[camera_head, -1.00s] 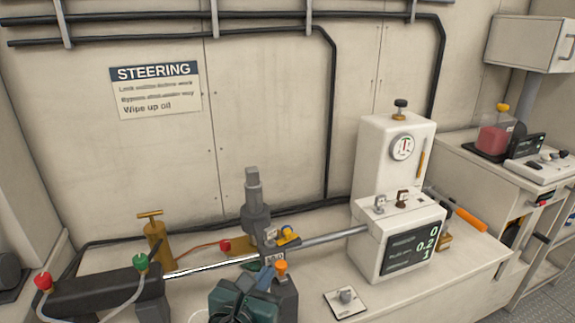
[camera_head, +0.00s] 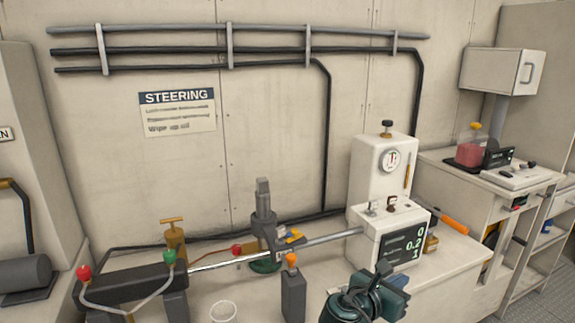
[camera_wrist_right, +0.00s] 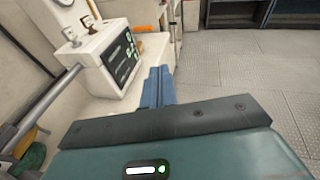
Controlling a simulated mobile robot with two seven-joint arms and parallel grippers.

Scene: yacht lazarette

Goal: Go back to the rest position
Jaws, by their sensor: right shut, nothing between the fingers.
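My right gripper (camera_head: 384,270) shows at the lower middle right of the head view, in front of the white control box. It is shut and empty, apart from everything around it. In the right wrist view its blue fingers (camera_wrist_right: 158,87) are together above the bench edge and floor. My left gripper is not in view. The steering ram, a dark cylinder (camera_head: 125,287) with a bright rod (camera_head: 225,260), lies along the bench. Red (camera_head: 84,272) and green (camera_head: 169,257) caps sit on the cylinder.
The white control box (camera_head: 388,222) with a lit display stands on the bench right of centre. An orange-topped grey post (camera_head: 293,295) stands left of my right gripper. A side counter (camera_head: 450,165) holds a red container (camera_head: 471,147). Open floor (camera_wrist_right: 250,75) shows in the wrist view.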

